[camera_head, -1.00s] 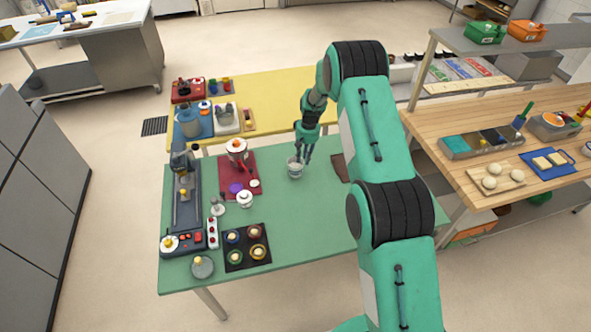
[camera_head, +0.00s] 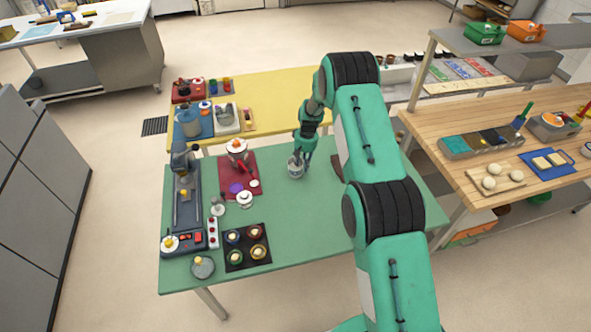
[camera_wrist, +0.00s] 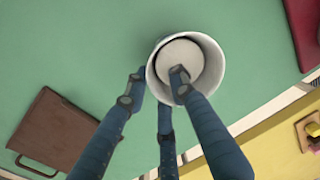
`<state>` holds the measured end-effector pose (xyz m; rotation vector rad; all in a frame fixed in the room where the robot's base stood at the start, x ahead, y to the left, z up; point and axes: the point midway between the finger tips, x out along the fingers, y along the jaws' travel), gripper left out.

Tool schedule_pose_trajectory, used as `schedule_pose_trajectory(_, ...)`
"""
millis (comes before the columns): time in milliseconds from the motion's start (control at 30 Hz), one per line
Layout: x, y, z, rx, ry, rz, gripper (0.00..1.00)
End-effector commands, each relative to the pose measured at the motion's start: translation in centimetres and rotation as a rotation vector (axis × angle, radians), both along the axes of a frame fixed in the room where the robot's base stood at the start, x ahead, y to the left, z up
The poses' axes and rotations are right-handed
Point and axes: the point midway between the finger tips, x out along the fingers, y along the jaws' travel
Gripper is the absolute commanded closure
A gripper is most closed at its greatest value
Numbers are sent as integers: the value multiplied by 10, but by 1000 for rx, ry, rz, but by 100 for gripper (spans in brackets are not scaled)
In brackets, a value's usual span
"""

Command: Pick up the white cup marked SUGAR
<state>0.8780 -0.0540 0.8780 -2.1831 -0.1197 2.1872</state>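The white cup (camera_head: 296,172) stands upright on the green table, right of the red tray. Its marking cannot be read. The wrist view looks down into the cup's open mouth, where the white rim (camera_wrist: 218,62) and a pale round surface inside show. My gripper (camera_head: 303,157) is right at the cup's top. In the wrist view my gripper (camera_wrist: 159,80) has its fingers apart: one reaches over the rim into the mouth, and the others are outside on the near left side. Whether any finger touches the cup cannot be told.
The red tray (camera_head: 228,187) with a lidded pot (camera_head: 237,150) lies left of the cup. A brown board (camera_wrist: 52,132) with a handle lies on the other side. The yellow table (camera_head: 270,100) adjoins behind. The green table's front right is clear.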

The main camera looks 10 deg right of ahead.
Motion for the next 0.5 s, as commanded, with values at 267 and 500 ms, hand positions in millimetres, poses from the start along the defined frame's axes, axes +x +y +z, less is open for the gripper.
schedule_pose_trajectory(267,0,1,-8,0,-2,0,76)
schedule_pose_trajectory(500,0,1,-8,0,-1,0,76)
